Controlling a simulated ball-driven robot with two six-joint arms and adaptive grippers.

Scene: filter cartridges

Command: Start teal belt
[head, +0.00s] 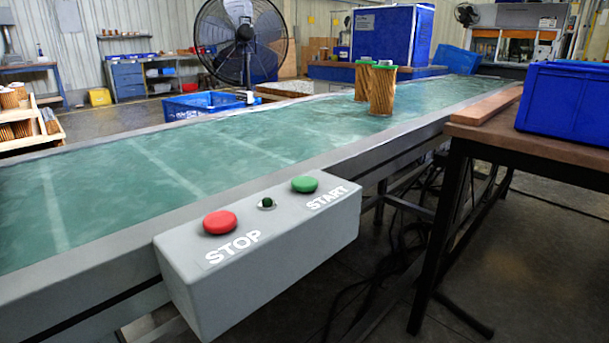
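The teal belt (110,178) runs from the lower left to the back right, with pale stripes across it. A grey control box (262,262) is fixed to its near side. The box carries a red STOP button (220,222) on the left and a green START button (304,184) on the right. A small dark green lamp (267,202) sits between them and looks unlit. Two filter cartridges (381,92) with pleated tan sides and green tops stand upright on the belt further back. Neither of my grippers is in view.
A brown table (560,150) stands at the right, with a blue crate (565,105) and a wooden plank (487,106) on it. A black fan (241,40) and a blue basket (205,104) are behind the belt. A shelf with more cartridges (22,118) is at the left.

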